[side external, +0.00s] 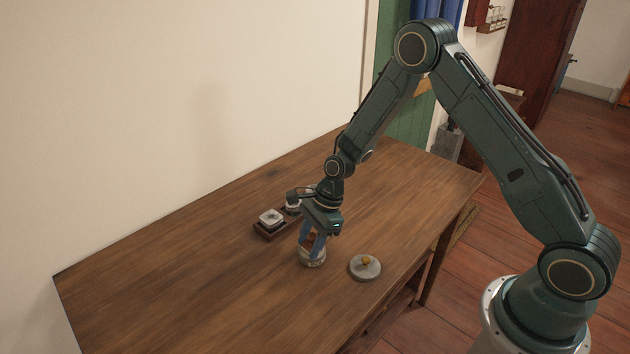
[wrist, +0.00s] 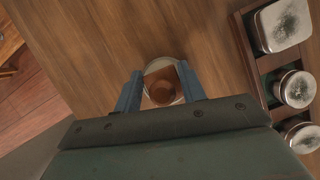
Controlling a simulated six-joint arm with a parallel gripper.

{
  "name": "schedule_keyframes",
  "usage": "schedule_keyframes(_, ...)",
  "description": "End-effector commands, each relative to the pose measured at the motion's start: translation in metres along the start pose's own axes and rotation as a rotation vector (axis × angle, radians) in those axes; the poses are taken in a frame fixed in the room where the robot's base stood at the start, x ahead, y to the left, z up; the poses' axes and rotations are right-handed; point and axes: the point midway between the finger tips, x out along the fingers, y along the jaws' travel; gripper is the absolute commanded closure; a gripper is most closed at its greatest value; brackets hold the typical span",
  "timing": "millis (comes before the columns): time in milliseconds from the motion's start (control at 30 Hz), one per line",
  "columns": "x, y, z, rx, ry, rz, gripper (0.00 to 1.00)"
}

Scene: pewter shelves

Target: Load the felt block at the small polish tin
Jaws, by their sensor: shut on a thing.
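My gripper (side external: 312,246) points down over the table, its blue fingers closed on a brown block with a round knob (wrist: 162,91), which I take for the felt block. The block sits within the round pale rim of a jar (side external: 312,259); I cannot tell whether it rests inside or hangs just above. Beside it, a dark tray (side external: 263,233) holds three pale-lidded tins in a row. In the wrist view these are a squarish tin (wrist: 285,24), a round tin (wrist: 295,89) and a third tin (wrist: 302,136), partly hidden by my gripper body.
A round grey disc with a yellow-brown knob (side external: 365,267) lies on the table (side external: 190,280), right of the jar. The pale wall (side external: 180,110) runs along the table's back. The table is clear to the left and at the far right.

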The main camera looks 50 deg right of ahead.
Motion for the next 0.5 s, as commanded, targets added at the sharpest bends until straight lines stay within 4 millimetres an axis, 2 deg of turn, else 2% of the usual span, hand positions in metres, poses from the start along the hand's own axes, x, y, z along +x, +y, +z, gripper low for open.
schedule_keyframes(500, -0.029, -0.001, 0.012, -0.002, -0.003, -0.004, 0.78)
